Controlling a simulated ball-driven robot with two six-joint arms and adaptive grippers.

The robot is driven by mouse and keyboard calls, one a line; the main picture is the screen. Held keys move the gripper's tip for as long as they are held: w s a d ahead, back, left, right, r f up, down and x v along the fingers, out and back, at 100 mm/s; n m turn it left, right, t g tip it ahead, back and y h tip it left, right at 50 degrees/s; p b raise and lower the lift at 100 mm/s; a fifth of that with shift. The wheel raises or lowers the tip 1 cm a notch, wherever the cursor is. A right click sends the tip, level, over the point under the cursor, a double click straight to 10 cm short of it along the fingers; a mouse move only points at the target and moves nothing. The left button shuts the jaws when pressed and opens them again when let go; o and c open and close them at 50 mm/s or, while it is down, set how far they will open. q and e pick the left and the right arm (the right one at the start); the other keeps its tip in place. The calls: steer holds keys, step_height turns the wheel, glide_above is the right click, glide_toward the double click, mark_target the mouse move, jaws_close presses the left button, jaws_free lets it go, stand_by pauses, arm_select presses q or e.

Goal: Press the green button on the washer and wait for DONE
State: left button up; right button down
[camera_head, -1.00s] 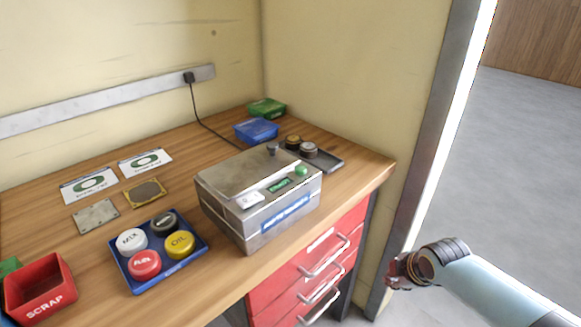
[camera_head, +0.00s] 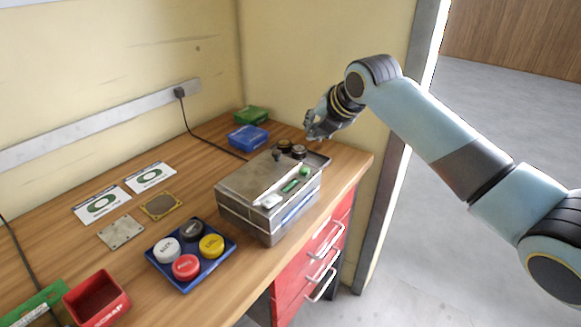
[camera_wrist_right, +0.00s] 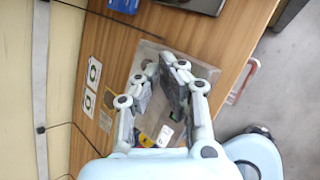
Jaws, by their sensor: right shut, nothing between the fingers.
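The washer (camera_head: 242,183) is a grey metal box on the wooden bench. Its green button (camera_head: 305,171) is on the right of the top, beside a small green-lit display (camera_head: 290,185) whose text I cannot read. A white piece (camera_head: 271,201) sits at the display's other end. My right gripper (camera_head: 312,134) is shut and empty, raised above and behind the button, apart from it. In the right wrist view, the gripper (camera_wrist_right: 163,92) hangs over the washer (camera_wrist_right: 148,50) and hides much of its top, including the green button. My left gripper is not in view.
A dark tray (camera_head: 320,161) with round caps lies behind the washer. Blue (camera_head: 247,138) and green (camera_head: 251,115) boxes stand at the back. A blue tray (camera_head: 159,262) of coloured caps and a red scrap bin (camera_head: 104,311) are at the front left. Red drawers (camera_head: 290,281) hang below.

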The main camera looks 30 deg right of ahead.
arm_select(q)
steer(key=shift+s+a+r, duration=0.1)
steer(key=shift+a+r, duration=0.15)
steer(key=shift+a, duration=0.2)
arm_select(e)
steer(key=shift+w+a+r+n, duration=0.1)
steer(key=shift+a+r+n, duration=0.2)
steer(key=shift+r, duration=0.3)
steer(key=shift+w+a+r+n, duration=0.1)
steer(key=shift+a+r+n, duration=0.15)
steer(key=shift+r, duration=0.3)
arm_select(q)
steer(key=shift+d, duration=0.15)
arm_select(e)
steer(key=b, duration=0.7)
glide_above(307, 168)
step_height(307, 168, down, 7)
steer(key=shift+s+f, duration=0.15)
arm_select(q)
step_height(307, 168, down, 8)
steer(key=shift+b, duration=0.3)
arm_select(e)
steer(key=shift+f, duration=0.75)
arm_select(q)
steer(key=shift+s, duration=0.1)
arm_select(e)
steer(key=shift+f, duration=0.1)
steer(key=shift+f, duration=0.35)
